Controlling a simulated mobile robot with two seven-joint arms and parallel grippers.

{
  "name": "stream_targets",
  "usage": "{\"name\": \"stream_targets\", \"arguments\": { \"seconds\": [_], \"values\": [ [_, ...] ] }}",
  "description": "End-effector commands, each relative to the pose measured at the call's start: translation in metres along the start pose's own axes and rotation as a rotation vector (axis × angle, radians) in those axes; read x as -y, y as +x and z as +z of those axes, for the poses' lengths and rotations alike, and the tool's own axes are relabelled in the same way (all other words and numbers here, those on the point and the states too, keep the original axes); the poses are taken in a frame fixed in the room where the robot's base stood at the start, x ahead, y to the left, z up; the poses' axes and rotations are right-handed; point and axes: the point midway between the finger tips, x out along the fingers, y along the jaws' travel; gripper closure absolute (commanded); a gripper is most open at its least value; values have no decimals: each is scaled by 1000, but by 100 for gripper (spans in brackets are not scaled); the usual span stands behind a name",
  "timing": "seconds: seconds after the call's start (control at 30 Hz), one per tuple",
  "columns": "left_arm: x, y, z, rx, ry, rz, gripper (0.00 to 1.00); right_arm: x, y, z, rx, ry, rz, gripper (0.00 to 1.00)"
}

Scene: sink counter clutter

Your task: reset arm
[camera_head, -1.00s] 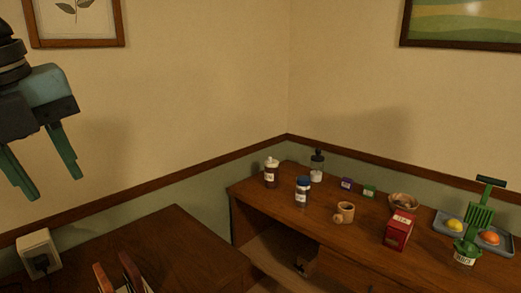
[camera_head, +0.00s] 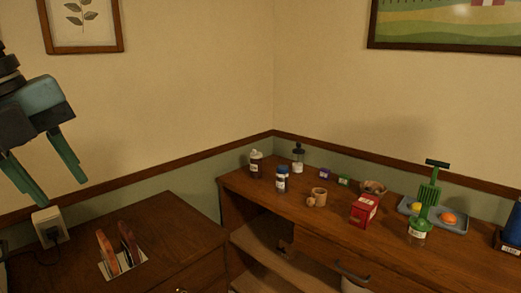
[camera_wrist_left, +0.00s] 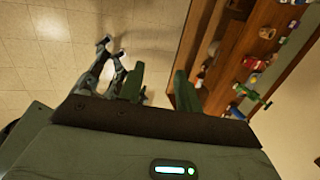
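My left gripper (camera_head: 56,177) is raised at the left edge of the head view, in front of the wall and clear of the furniture. Its two green fingers are apart with nothing between them. In the left wrist view the open fingers (camera_wrist_left: 155,85) show above the floor, with the wooden counter off to the right. My right gripper is not in the head view.
The wooden counter (camera_head: 330,225) holds jars, a wooden cup (camera_head: 319,197), a red box (camera_head: 364,209), a green tool (camera_head: 424,205) and a grey tray (camera_head: 461,227). A lower cabinet (camera_head: 180,235) at left has a slotted holder.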

Motion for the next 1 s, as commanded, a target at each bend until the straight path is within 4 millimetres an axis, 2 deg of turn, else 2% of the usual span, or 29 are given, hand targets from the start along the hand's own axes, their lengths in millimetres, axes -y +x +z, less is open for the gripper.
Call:
{"name": "stream_targets", "arguments": {
  "seconds": [0.27,0.47,0.77,1.0],
  "values": [
    [-4,42,28,-242,-37,-224,66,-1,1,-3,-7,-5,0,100],
    [-12,86,56,-426,-127,-472,66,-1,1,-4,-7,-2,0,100],
    [-42,168,95,-573,-388,-827,66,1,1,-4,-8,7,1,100],
    [-85,251,111,-576,-686,-1033,66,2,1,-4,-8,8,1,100]
  ]
}}
